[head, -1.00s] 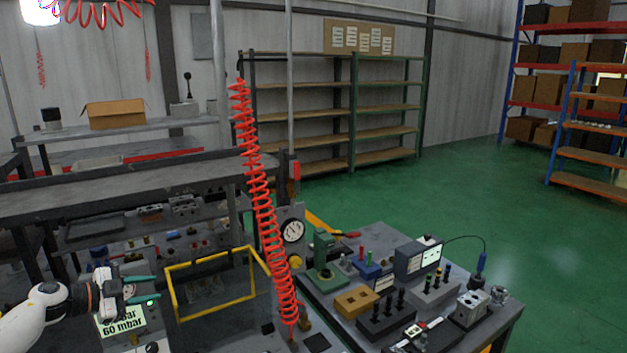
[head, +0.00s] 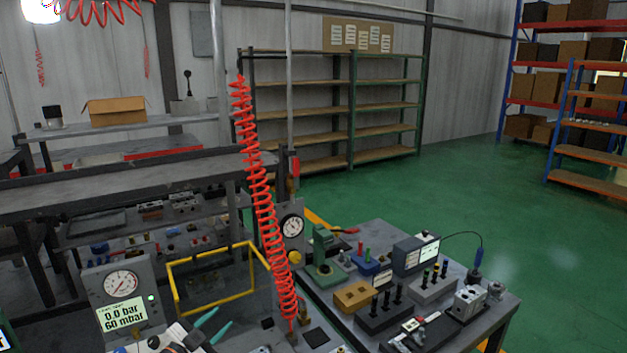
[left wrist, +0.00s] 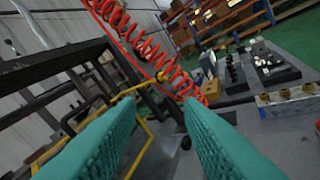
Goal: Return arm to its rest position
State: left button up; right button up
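My left gripper (head: 215,325) is low in the head view, right of the pressure display and below the yellow frame. Its two teal fingers (left wrist: 160,138) stand apart in the left wrist view with nothing between them. They point over the bench toward the red coiled hose (head: 262,195), which also shows in the left wrist view (left wrist: 150,52). Most of my left arm is below the picture edge. My right gripper is not in view.
A gauge panel (head: 104,268) with a lit display stands at lower left. A yellow frame (head: 212,302) stands right of it. A side table at right holds an orange-brown block (head: 355,297), a black valve block (head: 385,318) and a grey monitor unit (head: 408,258). Green floor lies clear beyond.

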pick_arm(q)
jog(key=s+d+f+n+g+y, duration=0.1)
jog(key=s+f+n+g+y, duration=0.2)
jog(key=s, duration=1)
jog(key=s+f+n+g+y, duration=0.25)
jog(key=s+f+g, duration=0.2)
jog(key=s, duration=0.95)
jog(key=s+d+f+n+g+y, duration=0.1)
jog(key=s+f+n+g+y, duration=0.25)
jog(key=s, duration=0.95)
notch_tip(320, 180, down, 30)
jog(key=s+g+h+b, duration=0.2)
jog(key=b, duration=0.2)
jog(key=s+a+f+g+b, duration=0.1)
jog(key=s+a+f+b, duration=0.1)
jog(key=s+f, duration=1.3)
notch_tip(320, 180, down, 3)
jog(key=shift+s+a+r+g+y+b, duration=0.2)
jog(key=shift+s+a+g+y+b, duration=0.15)
jog(key=shift+a, duration=0.3)
